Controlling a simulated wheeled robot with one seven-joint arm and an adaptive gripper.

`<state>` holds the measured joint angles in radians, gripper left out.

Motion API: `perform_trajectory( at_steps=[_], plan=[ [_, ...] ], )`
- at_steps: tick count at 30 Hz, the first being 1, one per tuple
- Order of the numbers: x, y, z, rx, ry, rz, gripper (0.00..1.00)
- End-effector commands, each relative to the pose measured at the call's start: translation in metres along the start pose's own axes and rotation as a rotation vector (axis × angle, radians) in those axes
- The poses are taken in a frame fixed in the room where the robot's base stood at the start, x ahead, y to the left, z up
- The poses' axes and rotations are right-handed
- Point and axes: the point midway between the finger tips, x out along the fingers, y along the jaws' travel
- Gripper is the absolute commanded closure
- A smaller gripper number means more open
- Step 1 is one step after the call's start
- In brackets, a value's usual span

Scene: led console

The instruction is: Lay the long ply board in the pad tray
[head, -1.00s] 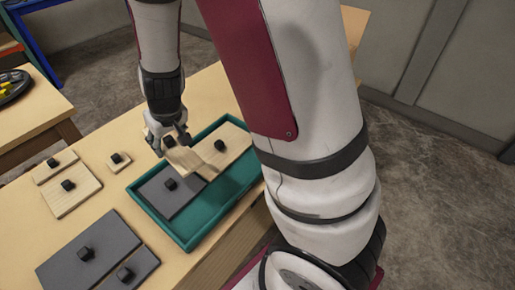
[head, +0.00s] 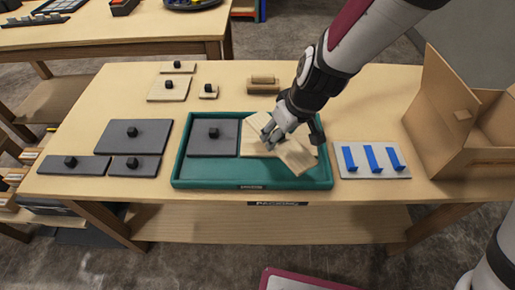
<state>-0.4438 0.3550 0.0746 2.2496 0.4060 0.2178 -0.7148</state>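The green pad tray (head: 255,185) lies on the bench in the head view. A dark grey board (head: 214,146) with a black knob lies flat in its left part. Pale ply lies right of it: one piece (head: 252,150) beside the grey board, and another (head: 297,157) turned at an angle, seemingly overlapping it and tilted. I cannot tell which is the long ply board. My gripper (head: 269,140) points down at the ply, over the middle of the tray. Its fingers hide the contact and any knob there, so its grip is unclear.
Dark boards with knobs (head: 133,136) lie left of the tray. Small ply pieces (head: 168,89) and a wooden block (head: 263,87) lie behind. A plate with blue bars (head: 372,160) and an open cardboard box (head: 450,120) stand right. The tray's front strip is bare.

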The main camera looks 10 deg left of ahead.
Motion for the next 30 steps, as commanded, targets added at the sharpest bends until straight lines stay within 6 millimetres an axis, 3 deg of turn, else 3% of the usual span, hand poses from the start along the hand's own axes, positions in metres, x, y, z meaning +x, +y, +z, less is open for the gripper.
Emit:
perform_trajectory(
  at_steps=[1,3,9,12,15,18,21,23,30],
  plan=[
    [0.007,-0.030,-0.009,-0.093,0.001,-0.038,0.78],
    [0.013,-0.070,-0.018,-0.219,0.002,-0.087,0.78],
    [0.021,-0.183,-0.025,-0.567,0.014,-0.222,0.78],
    [0.019,-0.228,-0.021,-0.705,0.022,-0.277,0.78],
    [0.017,-0.261,-0.015,-0.806,0.030,-0.318,0.78],
    [0.015,-0.280,-0.011,-0.868,0.035,-0.342,0.78],
    [0.015,-0.284,-0.010,-0.894,0.037,-0.352,0.78],
    [0.016,-0.277,-0.011,-0.896,0.037,-0.353,0.78],
    [0.026,-0.223,-0.024,-0.890,0.037,-0.353,0.78]
  ],
)
